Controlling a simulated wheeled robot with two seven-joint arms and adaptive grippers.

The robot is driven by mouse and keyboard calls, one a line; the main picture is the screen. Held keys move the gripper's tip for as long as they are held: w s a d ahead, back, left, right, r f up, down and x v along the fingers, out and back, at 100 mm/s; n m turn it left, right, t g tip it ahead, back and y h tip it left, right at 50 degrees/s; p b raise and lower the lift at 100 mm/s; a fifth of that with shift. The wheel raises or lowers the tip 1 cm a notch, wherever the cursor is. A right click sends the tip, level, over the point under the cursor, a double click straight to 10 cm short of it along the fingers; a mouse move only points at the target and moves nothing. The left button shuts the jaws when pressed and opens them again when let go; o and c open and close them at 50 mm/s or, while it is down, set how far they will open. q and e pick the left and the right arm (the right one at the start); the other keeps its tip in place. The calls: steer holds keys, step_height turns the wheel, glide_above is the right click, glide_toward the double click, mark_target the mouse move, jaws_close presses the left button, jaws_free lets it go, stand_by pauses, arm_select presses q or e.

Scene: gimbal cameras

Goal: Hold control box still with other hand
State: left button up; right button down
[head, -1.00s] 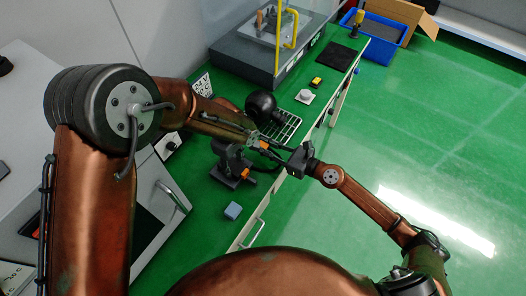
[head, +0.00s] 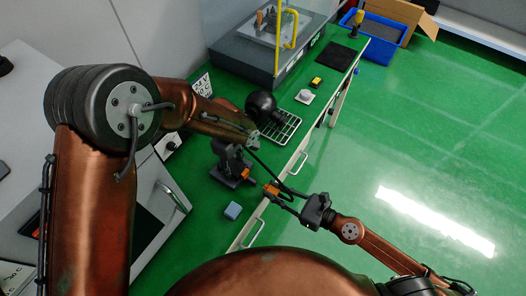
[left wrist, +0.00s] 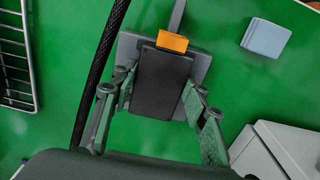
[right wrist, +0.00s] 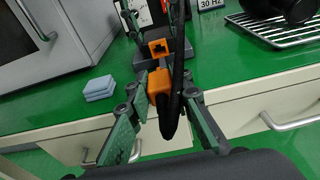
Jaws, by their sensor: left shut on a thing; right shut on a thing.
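The control box (left wrist: 160,85) is a dark block with an orange port (left wrist: 172,42), upright on a grey base plate (left wrist: 203,68). In the head view the box (head: 229,160) stands on the green bench top. My left gripper (left wrist: 158,92) is shut on it, one finger along each side. My right gripper (right wrist: 162,92) is shut on an orange plug (right wrist: 158,82) with a black cable (right wrist: 172,115). In the head view the plug (head: 271,190) is held near the bench edge, apart from the orange port (right wrist: 158,47) and roughly facing it.
A blue block (head: 233,211) lies on the bench near the box. A wire rack (head: 282,128) with a black round object (head: 262,104) stands behind. The black cable arcs between the arms. Drawer handles (head: 298,163) stick out of the bench front; the floor at right is clear.

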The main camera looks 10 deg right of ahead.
mark_target(254, 181)
steer(key=shift+r+x, duration=0.25)
steer(key=shift+x, duration=1.15)
steer(key=shift+r+x, duration=0.2)
steer(key=shift+x, duration=1.25)
steer(key=shift+w+a+r, duration=0.1)
steer(key=shift+w+a, duration=0.8)
steer(key=shift+w, duration=0.2)
steer(key=c, duration=1.7)
jaws_free()
steer(key=shift+o, duration=0.2)
steer(key=shift+s+d, duration=0.1)
steer(key=shift+s, duration=0.05)
steer(key=v, duration=1.1)
steer(key=shift+s+d, duration=0.25)
